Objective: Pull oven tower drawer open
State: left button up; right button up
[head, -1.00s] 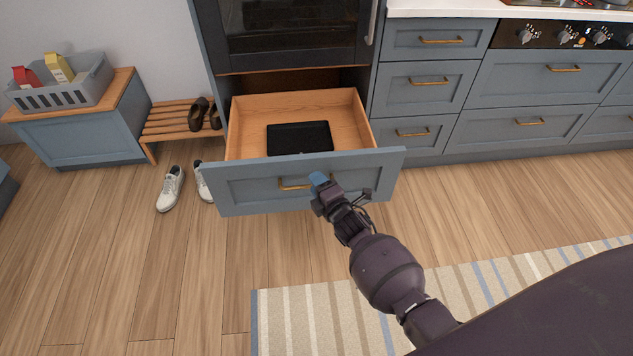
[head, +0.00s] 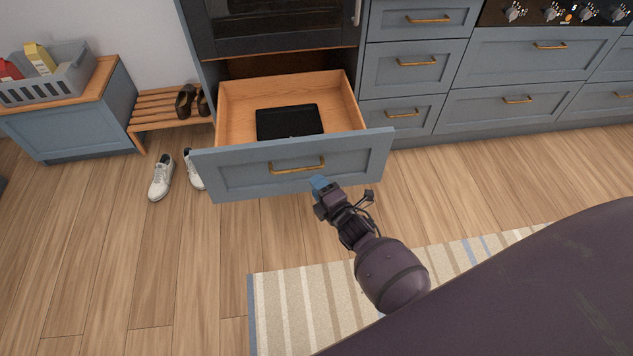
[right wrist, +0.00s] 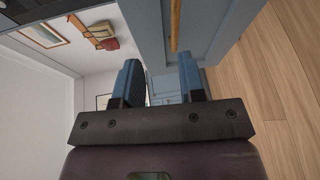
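The oven tower drawer (head: 230,176) is pulled well out below the oven (head: 280,28). Its blue-grey front has a brass bar handle (head: 297,165), and a black flat item (head: 290,121) lies inside on the wooden bottom. My right gripper (head: 321,184) is just below and in front of the handle, apart from it. In the right wrist view its two blue fingers (right wrist: 158,78) stand apart with nothing between them, and the handle (right wrist: 175,26) shows beyond their tips. My left gripper is not in view.
White shoes (head: 162,177) stand on the floor left of the drawer. A slatted bench (head: 160,114) with dark shoes and a low cabinet (head: 72,128) with a grey basket (head: 48,86) are farther left. A striped rug (head: 300,310) lies in front. Closed drawers (head: 405,74) are at right.

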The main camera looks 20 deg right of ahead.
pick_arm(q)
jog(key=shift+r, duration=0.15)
pick_arm(e)
jog(key=shift+s+d+f, duration=0.15)
jog(key=shift+s+f, duration=0.05)
jog(key=shift+s, duration=0.85)
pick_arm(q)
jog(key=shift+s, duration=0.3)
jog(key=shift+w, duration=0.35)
pick_arm(e)
jog(key=s+d+r+m+g+h+p, duration=0.2)
jog(key=s+r+m, duration=0.45)
jog(key=m, duration=0.85)
pick_arm(q)
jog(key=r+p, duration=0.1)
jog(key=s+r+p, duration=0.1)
jog(key=p, duration=0.1)
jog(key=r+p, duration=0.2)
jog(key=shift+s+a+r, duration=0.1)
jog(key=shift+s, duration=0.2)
pick_arm(e)
jog(key=s+d+r+m+g, duration=0.1)
jog(key=s+r, duration=0.1)
jog(key=s, duration=0.8)
jog(key=s+d+r+m+g, duration=0.1)
jog(key=s+r+m+g, duration=0.1)
jog(key=s, duration=0.9)
jog(key=shift+s+m+g, duration=0.3)
